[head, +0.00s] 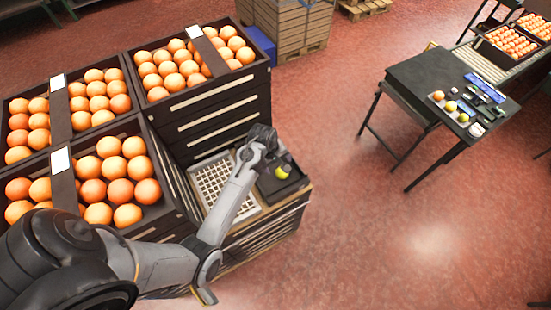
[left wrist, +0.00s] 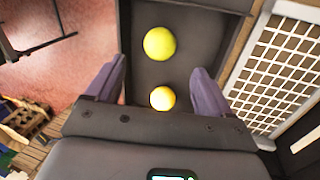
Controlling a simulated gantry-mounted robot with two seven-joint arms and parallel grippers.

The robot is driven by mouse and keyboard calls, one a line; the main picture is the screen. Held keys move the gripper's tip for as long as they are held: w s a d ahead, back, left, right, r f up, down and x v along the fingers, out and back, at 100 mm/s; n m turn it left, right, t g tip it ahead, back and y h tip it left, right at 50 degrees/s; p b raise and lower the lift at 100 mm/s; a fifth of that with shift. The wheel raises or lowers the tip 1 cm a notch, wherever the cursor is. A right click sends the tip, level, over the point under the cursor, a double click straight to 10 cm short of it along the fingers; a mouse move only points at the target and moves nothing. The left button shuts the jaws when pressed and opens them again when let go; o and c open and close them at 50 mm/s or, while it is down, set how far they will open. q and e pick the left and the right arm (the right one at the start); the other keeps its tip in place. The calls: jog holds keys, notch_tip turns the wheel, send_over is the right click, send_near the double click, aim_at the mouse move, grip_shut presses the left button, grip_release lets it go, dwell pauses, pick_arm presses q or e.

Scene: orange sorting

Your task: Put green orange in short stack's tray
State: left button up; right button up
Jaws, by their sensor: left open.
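A yellow-green orange (head: 282,172) shows over the dark tray (head: 292,185) on top of the short stack. In the left wrist view the green orange (left wrist: 159,43) appears against the dark tray floor (left wrist: 192,60), beyond my fingertips. A second, yellow-orange fruit (left wrist: 162,98) appears between my finger bases; I cannot tell its height above the tray. My left gripper (head: 268,150) is over the short stack, by the tray's far side; its open fingers (left wrist: 159,68) are spread apart, touching neither fruit visibly. My right gripper is not in view.
A white grid tray (head: 212,184) lies beside the dark tray. Taller stacks with crates of oranges (head: 118,185) stand left and behind. A black table (head: 420,80) with several small items stands at right. Red floor between is clear.

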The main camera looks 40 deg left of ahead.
pick_arm(q)
jog(key=s+d+r+m, duration=0.3)
jog(key=s+m, duration=0.2)
jog(key=s, duration=0.2)
jog(key=s+d+r+m, duration=0.3)
jog(key=s+d+m, duration=0.1)
jog(key=s, duration=0.4)
jog(key=s+d+r+m+t, duration=0.1)
jog(key=s+d+r+m, duration=0.2)
jog(key=s+m, duration=0.3)
jog(key=shift+s+d+m+y, duration=0.4)
jog(key=shift+s+d, duration=0.05)
jog(key=shift+s, duration=0.25)
jog(key=shift+r, duration=0.2)
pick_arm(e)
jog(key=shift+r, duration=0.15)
